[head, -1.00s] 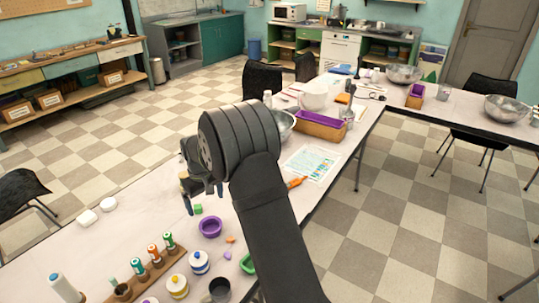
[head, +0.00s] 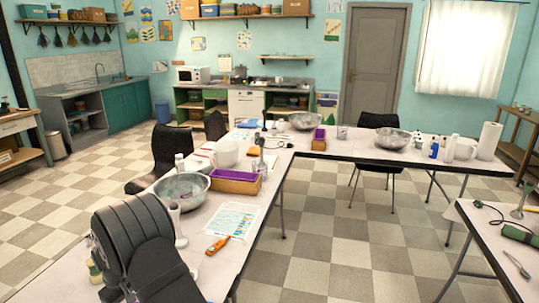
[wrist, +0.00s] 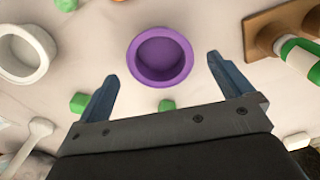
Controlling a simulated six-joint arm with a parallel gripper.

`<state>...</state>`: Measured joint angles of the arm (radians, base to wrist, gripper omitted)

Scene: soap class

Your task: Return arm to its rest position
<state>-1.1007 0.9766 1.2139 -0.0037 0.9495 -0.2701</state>
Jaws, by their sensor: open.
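My gripper (wrist: 160,75) shows in the wrist view with its two blue fingers spread wide and nothing between them. It hangs above the pale table, and a round purple mould (wrist: 160,55) lies below, between and beyond the fingertips. In the head view my dark arm fills the lower left, over the near table (head: 60,267); the fingers are hidden there.
In the wrist view, green cubes (wrist: 79,102), a white bowl (wrist: 24,52) and a wooden rack (wrist: 268,22) lie around. The head view shows a metal bowl (head: 182,187), an orange tool (head: 217,245), a printed sheet (head: 233,219) and a purple-lined wooden box (head: 236,181).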

